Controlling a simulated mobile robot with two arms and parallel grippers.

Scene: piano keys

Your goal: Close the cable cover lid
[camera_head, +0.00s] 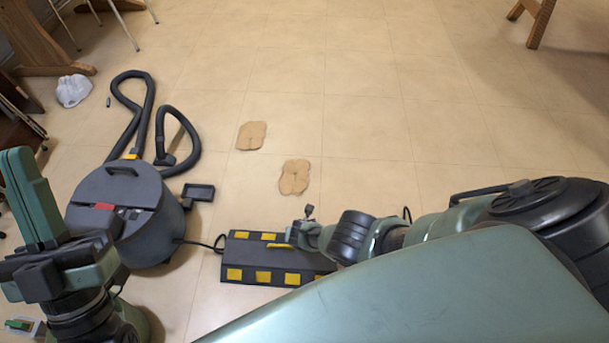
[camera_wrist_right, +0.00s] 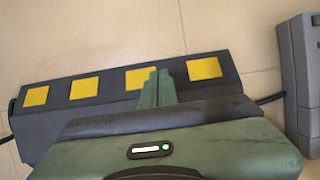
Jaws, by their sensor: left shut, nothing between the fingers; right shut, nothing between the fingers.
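The cable cover (camera_head: 228,258) is a dark ramp on the floor with rows of yellow squares. A dark cable comes out at its left end. In the right wrist view, the cover (camera_wrist_right: 110,95) spans the picture, with one row of yellow squares and a plain dark side in front. My right gripper (camera_wrist_right: 158,78) is shut and empty, with its fingertips over the cover; whether they touch it I cannot tell. It also shows in the head view (camera_head: 281,246). My arm and body hide the cover's right part, and the lid's angle is unclear. My left gripper (camera_head: 20,165) is shut and empty, well left of the cover.
A dark vacuum cleaner (camera_head: 150,225) with a black hose (camera_head: 148,110) stands left of the cover. Two tan flat pieces (camera_head: 294,177) lie on the floor beyond. A grey box-like object (camera_wrist_right: 299,80) is at the wrist view's right edge. The tiled floor behind is mostly clear.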

